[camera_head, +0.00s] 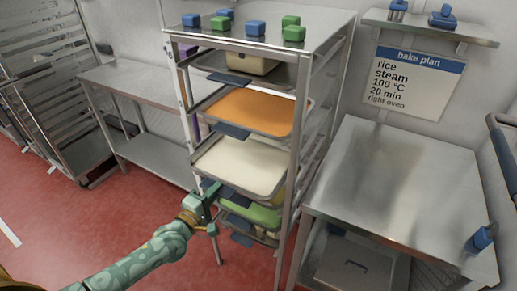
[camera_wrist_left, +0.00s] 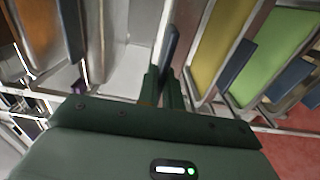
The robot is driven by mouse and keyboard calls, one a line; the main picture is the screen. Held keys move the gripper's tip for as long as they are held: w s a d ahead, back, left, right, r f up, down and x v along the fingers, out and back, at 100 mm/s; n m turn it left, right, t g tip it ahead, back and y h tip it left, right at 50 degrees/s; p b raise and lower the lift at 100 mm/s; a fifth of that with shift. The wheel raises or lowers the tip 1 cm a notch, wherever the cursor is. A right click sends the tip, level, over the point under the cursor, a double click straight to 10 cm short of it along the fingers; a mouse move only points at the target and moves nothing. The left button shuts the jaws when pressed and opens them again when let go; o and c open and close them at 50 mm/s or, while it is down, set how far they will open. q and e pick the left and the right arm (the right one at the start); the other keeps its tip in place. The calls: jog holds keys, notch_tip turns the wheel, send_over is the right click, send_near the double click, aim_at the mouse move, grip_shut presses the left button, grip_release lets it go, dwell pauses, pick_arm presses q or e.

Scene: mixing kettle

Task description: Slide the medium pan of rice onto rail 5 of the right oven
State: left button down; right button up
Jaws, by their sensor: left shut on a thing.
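The pan of white food, which looks like the rice (camera_head: 243,165), sits in the tall metal rack (camera_head: 296,130), below a pan of orange food (camera_head: 250,112). My left gripper (camera_head: 207,194) is at the pan's front left. It is shut on a blue handle tab, which shows upright between the fingers (camera_wrist_left: 165,88) in the left wrist view (camera_wrist_left: 169,48). The tab appears to belong to the white pan. My right gripper is not in view. The right oven cannot be made out.
A green pan (camera_head: 250,215) is lower in the rack; a yellow one (camera_wrist_left: 215,45) shows in the left wrist view. Blue and green blocks (camera_head: 255,27) stand on top.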

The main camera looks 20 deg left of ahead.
pick_arm(q)
jog(key=c, duration=1.5)
grip_release()
jog(key=o, duration=0.5)
jog(key=shift+s+f, duration=0.1)
jog(key=shift+f, duration=0.1)
jog(key=shift+r, duration=0.15)
jog(key=shift+s+a+p, duration=0.15)
jog(key=shift+s+p, duration=0.5)
jog(key=shift+s, duration=1.05)
jog(key=shift+s+a+p, duration=0.1)
jog(key=shift+s+p, duration=0.55)
jog(key=shift+s, duration=1.05)
